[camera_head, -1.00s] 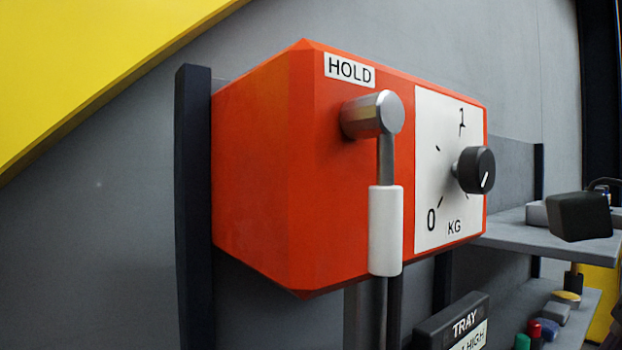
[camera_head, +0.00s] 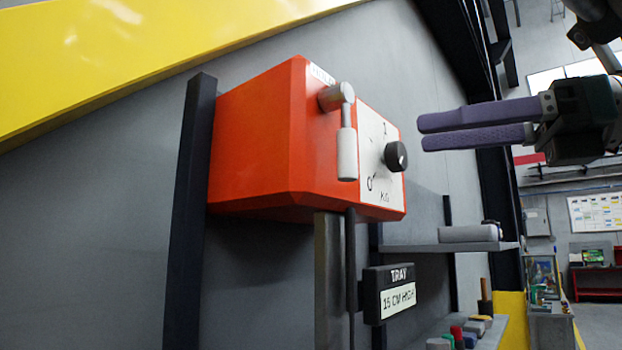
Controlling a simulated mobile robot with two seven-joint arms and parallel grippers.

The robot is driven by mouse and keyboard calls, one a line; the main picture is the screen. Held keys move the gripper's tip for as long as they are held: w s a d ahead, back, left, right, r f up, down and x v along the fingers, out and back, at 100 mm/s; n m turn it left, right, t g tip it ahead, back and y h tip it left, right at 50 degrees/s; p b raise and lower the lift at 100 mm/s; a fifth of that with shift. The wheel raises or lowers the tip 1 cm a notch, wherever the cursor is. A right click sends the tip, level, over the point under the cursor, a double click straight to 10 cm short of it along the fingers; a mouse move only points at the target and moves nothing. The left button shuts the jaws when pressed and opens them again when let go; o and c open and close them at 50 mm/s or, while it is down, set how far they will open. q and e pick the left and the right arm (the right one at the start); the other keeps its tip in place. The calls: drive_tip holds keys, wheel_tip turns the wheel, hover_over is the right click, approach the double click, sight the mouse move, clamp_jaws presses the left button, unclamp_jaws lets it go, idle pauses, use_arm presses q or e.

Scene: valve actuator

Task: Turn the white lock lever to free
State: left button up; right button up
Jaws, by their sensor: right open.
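A label at the box's top edge, above the pivot, is partly hidden and hard to read. A black knob (camera_head: 396,156) sits on the white dial plate to the right of the lever. My right gripper (camera_head: 421,133) comes in from the right with two purple fingers pointing left. It is open and empty, apart from the box, to the right of the knob and lever. My left gripper is not in view.
A black TRAY sign (camera_head: 389,293) hangs below the box. A grey shelf (camera_head: 420,247) and a lower shelf with several coloured items stand at the right. A dark post (camera_head: 189,210) stands left of the box. Space in front of the lever looks clear.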

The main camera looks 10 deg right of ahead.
sight(339, 131)
drive_tip(key=p+x, duration=0.7)
drive_tip(key=x, duration=0.1)
drive_tip(key=shift+w+a, duration=0.3)
drive_tip(key=c, duration=0.3)
clamp_jaws()
idle(0.8)
